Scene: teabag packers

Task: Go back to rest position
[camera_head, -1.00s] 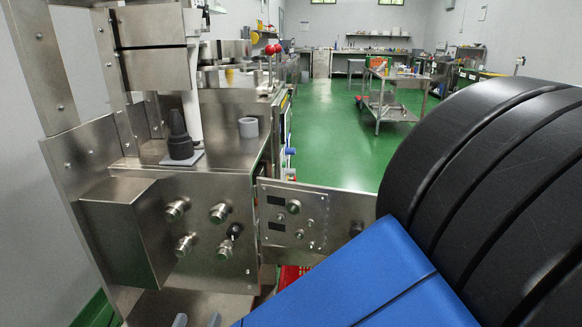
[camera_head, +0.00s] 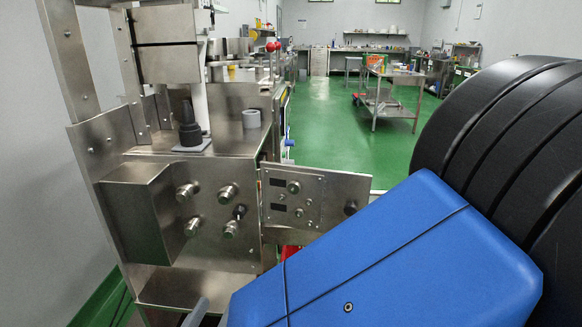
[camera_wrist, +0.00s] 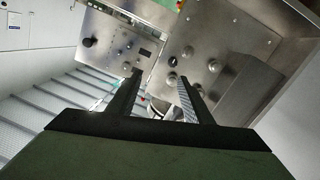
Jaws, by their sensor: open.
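My gripper (camera_wrist: 160,95) shows in the wrist view with its two dark fingers apart and nothing between them. It points at the steel machine's control panels and is apart from them as far as I can see. In the head view the gripper's fingers are not clearly seen; a grey tip shows at the bottom edge. The steel control box (camera_head: 200,205) carries several round knobs and a dark switch. A hinged control panel (camera_head: 312,205) with small displays and buttons stands out to its right.
A black nozzle-like part (camera_head: 189,130) and a grey ring (camera_head: 251,118) sit on the machine's steel top. A steel cart (camera_head: 385,95) stands farther back on the green floor (camera_head: 335,135). The floor between machine and cart is clear. A grey wall (camera_head: 30,180) is close on the left.

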